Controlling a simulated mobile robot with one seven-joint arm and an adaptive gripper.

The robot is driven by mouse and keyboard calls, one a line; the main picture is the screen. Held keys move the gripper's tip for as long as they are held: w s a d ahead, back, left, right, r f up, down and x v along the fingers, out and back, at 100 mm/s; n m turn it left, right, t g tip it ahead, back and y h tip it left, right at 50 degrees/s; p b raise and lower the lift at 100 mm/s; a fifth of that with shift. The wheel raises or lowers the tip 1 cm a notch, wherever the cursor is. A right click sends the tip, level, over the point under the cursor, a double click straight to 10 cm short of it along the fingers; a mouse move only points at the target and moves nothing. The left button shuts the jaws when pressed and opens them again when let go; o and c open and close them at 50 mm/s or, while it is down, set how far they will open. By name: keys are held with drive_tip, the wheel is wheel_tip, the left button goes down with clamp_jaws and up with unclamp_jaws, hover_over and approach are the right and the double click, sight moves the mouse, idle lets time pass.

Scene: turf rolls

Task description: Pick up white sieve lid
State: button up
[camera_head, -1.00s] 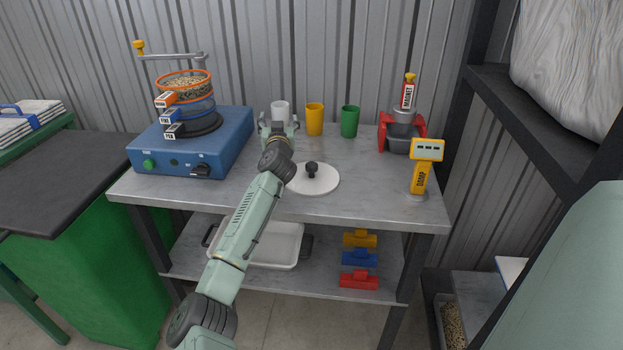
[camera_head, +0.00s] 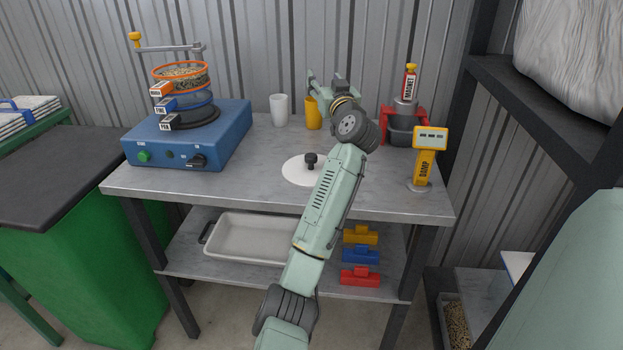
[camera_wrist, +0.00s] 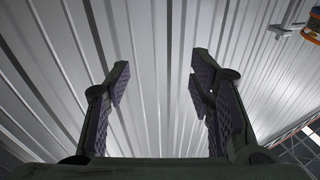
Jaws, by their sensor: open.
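The white sieve lid (camera_head: 297,172) is a flat round disc with a black knob (camera_head: 311,160) on top. It lies on the grey metal bench top near the front edge, and my forearm covers its right part. My gripper (camera_head: 318,78) is raised above the back of the bench, beyond and above the lid, in front of the yellow cup. In the wrist view my gripper (camera_wrist: 158,85) has its two fingers wide apart with nothing between them. That view faces the corrugated wall, and the lid is not in it.
A blue shaker (camera_head: 190,138) with stacked sieves (camera_head: 183,90) stands left on the bench (camera_head: 240,190). A white cup (camera_head: 279,110) and a yellow cup (camera_head: 312,113) stand at the back. A red-framed magnet unit (camera_head: 405,125) and a yellow damp meter (camera_head: 425,165) stand right.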

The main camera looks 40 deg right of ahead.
drive_tip(key=s+n+y+b, duration=0.1)
drive_tip(key=s, duration=0.3)
drive_tip(key=n+g+y+b, duration=0.3)
drive_tip(key=n+y+b, duration=0.15)
drive_tip(key=y, duration=0.25)
approach(314, 158)
drive_tip(key=shift+w+d+r+m, duration=0.1)
drive_tip(key=shift+w+r+m, duration=0.15)
drive_tip(key=shift+w+r, duration=0.4)
drive_tip(key=shift+a+f+g, duration=0.2)
drive_tip(key=shift+f+g, duration=0.1)
drive_tip(key=shift+f, duration=0.05)
drive_tip(key=p+x, duration=0.1)
drive_tip(key=x, duration=0.3)
drive_tip(key=shift+w+f, duration=0.2)
drive_tip(key=shift+w, duration=0.15)
drive_tip(key=shift+d+p+x, duration=0.1)
drive_tip(key=shift+p+x, duration=0.4)
drive_tip(key=shift+x, duration=0.95)
drive_tip(key=shift+d+p+x, duration=0.15)
drive_tip(key=shift+p+x, duration=0.35)
drive_tip(key=shift+x, duration=0.95)
drive_tip(key=shift+s+f, duration=0.1)
drive_tip(key=shift+f, duration=0.1)
drive_tip(key=shift+c, duration=0.5)
clamp_jaws()
